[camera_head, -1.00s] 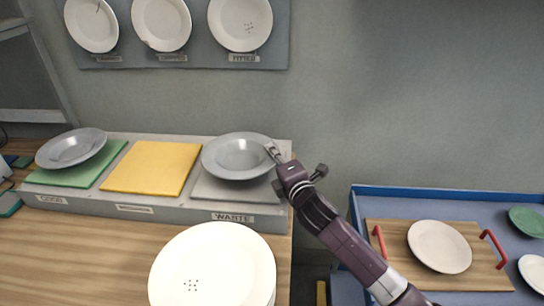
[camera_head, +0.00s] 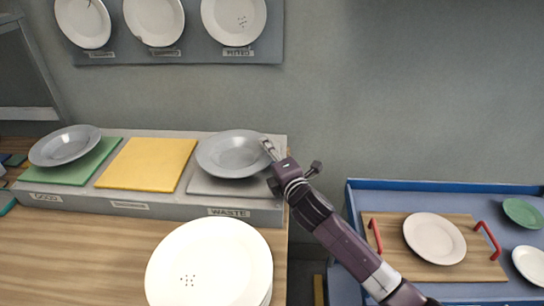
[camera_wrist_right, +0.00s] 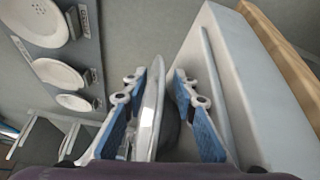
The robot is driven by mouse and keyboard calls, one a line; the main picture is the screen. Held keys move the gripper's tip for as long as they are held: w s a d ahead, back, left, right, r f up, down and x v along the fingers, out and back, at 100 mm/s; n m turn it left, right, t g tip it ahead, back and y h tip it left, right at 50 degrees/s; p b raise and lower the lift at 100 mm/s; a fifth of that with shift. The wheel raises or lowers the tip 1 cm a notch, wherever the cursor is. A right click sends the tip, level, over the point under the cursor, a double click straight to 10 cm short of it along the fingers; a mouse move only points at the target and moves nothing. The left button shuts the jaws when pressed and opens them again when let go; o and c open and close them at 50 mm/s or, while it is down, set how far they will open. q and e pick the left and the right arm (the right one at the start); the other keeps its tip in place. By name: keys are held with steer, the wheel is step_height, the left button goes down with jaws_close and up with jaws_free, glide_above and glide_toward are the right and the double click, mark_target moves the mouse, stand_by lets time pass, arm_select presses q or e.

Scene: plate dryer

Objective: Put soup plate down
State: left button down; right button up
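A grey soup plate (camera_head: 232,153) sits on the grey pad (camera_head: 215,187) at the WASTE end of the long raised stand (camera_head: 150,206). My right gripper (camera_head: 268,148) is at the plate's right rim. In the right wrist view, the plate's rim (camera_wrist_right: 152,105) stands between the two blue-padded fingers (camera_wrist_right: 160,118). The fingers are apart, with a clear gap between the rim and the right-hand pad. A second grey soup plate (camera_head: 65,146) rests on the green pad (camera_head: 88,176) at the left end. My left gripper is not in view.
The yellow pad (camera_head: 147,164) between them is empty. A stack of white plates (camera_head: 210,264) stands on the wooden table in front. White sample plates hang on a wall board (camera_head: 180,56). A blue table (camera_head: 398,192) at right holds a wooden tray (camera_head: 385,252) with a white plate (camera_head: 434,239).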

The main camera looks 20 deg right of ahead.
steer(key=shift+s, duration=0.4)
steer(key=s+d+r+b, duration=0.1)
steer(key=s, duration=1)
steer(key=shift+s, duration=0.1)
